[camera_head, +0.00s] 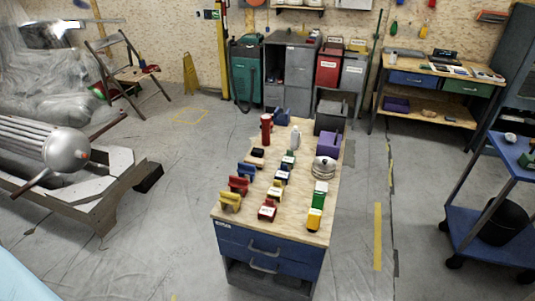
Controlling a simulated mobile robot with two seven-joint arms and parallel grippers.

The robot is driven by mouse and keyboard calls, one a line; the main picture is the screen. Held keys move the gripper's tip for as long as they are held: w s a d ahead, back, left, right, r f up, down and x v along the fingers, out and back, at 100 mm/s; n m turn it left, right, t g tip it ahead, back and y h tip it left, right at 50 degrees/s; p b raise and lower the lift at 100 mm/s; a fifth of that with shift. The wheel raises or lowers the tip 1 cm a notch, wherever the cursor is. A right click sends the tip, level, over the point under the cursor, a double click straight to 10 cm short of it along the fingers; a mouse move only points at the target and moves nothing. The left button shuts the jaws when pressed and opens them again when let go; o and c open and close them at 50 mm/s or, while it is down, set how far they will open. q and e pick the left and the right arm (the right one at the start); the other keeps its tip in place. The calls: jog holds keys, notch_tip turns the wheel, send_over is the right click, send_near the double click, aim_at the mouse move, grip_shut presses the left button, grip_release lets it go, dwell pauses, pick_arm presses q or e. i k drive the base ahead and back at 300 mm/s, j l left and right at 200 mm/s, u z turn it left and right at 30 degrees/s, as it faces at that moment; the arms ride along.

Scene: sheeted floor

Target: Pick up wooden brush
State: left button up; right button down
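I cannot clearly make out a wooden brush. A small dark item with a light brown base (257,155) lies at the left edge of the wooden top of the blue-drawered cabinet (275,222), but it is too small to identify. Another small brownish item (428,113) lies on the lower shelf of the back workbench, also too small to tell. Neither of my grippers is in view.
The cabinet top holds several small coloured blocks, a red cylinder (266,129), a purple bin (328,144) and a silver round object (325,170). A metal tank (65,150) on a frame stands left, a blue cart (485,245) right. Floor beside the cabinet is open.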

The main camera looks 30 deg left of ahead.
aim_at(259, 163)
jog(key=u, duration=2.15)
jog(key=i+z, duration=0.15)
jog(key=z, duration=0.35)
jog(key=i+j+z, duration=0.1)
jog(key=z, duration=0.35)
jog(key=i+j+z, duration=0.15)
jog(key=z, duration=0.35)
jog(key=i+j+z, duration=0.2)
jog(key=j+z, duration=0.2)
jog(key=j, duration=0.25)
jog(key=i+j+z, duration=0.2)
jog(key=j, duration=0.15)
jog(key=i+j+z, duration=0.1)
jog(key=j, duration=0.45)
jog(key=j+z, duration=0.15)
jog(key=j, duration=0.4)
jog(key=i, duration=0.05)
